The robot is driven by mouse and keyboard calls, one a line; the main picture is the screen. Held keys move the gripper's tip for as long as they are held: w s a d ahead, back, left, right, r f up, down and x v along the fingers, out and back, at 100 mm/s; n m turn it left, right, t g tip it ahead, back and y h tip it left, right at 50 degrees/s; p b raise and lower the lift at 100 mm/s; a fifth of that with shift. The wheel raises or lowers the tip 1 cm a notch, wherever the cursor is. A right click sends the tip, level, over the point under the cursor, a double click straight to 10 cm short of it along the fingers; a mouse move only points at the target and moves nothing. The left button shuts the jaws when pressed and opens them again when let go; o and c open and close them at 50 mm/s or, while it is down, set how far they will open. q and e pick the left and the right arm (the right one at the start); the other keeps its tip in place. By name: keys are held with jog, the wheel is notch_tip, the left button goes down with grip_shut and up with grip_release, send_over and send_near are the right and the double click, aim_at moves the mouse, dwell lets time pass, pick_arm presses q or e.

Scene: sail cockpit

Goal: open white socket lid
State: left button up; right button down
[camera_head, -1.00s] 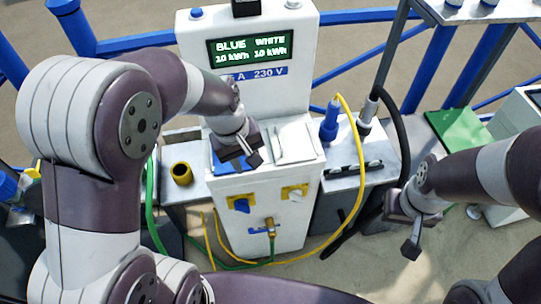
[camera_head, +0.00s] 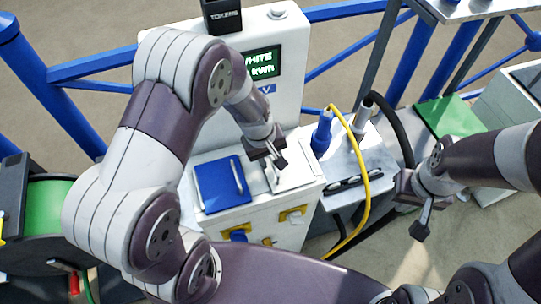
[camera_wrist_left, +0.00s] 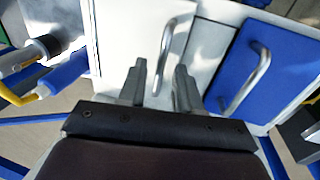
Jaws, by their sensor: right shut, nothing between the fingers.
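The white socket lid (camera_head: 297,172) lies closed on top of the white power pedestal, right of the blue lid (camera_head: 212,188). My left gripper (camera_head: 278,164) hangs over the white lid's left part. In the left wrist view, the white lid (camera_wrist_left: 125,35) has a metal bar handle (camera_wrist_left: 165,50), whose near end lies just beyond and between the fingertips of my left gripper (camera_wrist_left: 160,78). Those fingers are apart with nothing between them; contact with the handle cannot be told. My right gripper (camera_head: 420,232) is shut and empty, off to the right of the pedestal.
The pedestal's display panel (camera_head: 262,62) rises behind the lids, partly hidden by my left arm. A blue plug (camera_head: 322,132) and yellow cable (camera_head: 362,170) stand on a grey side shelf at right. A green cable reel (camera_head: 50,215) is at left.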

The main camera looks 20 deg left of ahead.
pick_arm(q)
grip_shut()
jog(key=shift+s, duration=0.1)
jog(key=shift+s+f, duration=0.1)
jog(key=shift+s, duration=0.05)
dwell(0.9)
